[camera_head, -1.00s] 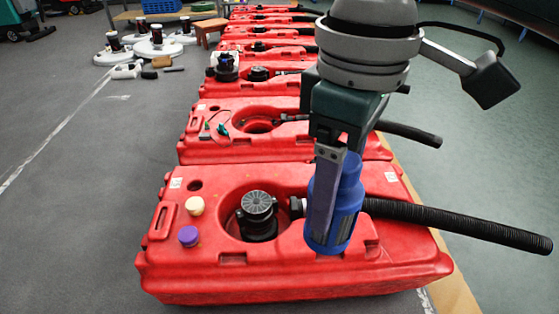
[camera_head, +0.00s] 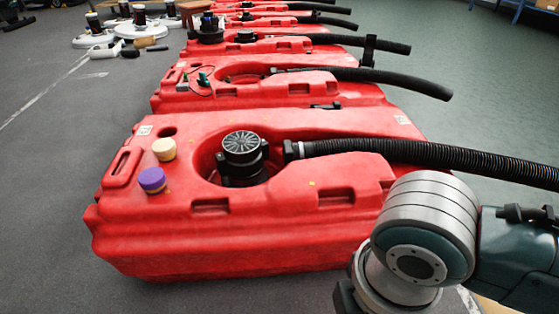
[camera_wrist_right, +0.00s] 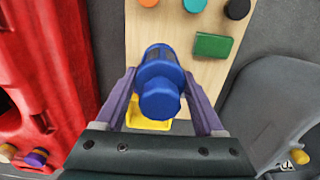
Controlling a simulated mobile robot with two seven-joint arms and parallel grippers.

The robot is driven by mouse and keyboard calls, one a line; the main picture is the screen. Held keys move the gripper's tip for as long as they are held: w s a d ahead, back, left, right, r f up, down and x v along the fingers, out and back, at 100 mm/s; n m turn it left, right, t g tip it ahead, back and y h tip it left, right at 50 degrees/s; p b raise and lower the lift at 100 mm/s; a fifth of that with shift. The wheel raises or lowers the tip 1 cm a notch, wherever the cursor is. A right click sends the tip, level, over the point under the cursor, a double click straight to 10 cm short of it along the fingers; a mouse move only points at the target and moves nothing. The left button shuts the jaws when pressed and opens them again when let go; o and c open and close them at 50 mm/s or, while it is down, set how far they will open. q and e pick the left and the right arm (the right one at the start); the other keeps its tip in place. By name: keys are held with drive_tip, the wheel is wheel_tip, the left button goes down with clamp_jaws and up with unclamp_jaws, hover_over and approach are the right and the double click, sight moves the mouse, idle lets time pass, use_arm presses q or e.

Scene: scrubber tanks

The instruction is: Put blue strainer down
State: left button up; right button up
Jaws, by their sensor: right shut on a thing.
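The blue strainer (camera_wrist_right: 160,82) is between the two fingers of my right gripper (camera_wrist_right: 159,76) in the right wrist view. The gripper is shut on it. The strainer is over a light wooden board (camera_wrist_right: 145,32), and I cannot tell whether it touches the board. In the head view my right arm comes in at the lower right. The strainer is not visible there. My left gripper is in neither view.
A red tank (camera_head: 260,225) fills the middle of the head view, with a black hose (camera_head: 430,157) across its right side. The board carries a green block (camera_wrist_right: 213,45), a yellow piece (camera_wrist_right: 148,125) and several round caps along its far end.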

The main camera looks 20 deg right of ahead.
wheel_tip(320, 180, down, 20)
drive_tip(key=b, duration=1.5)
drive_tip(key=shift+r, duration=0.25)
drive_tip(key=o, duration=1.5)
drive_tip(key=shift+o, duration=0.2)
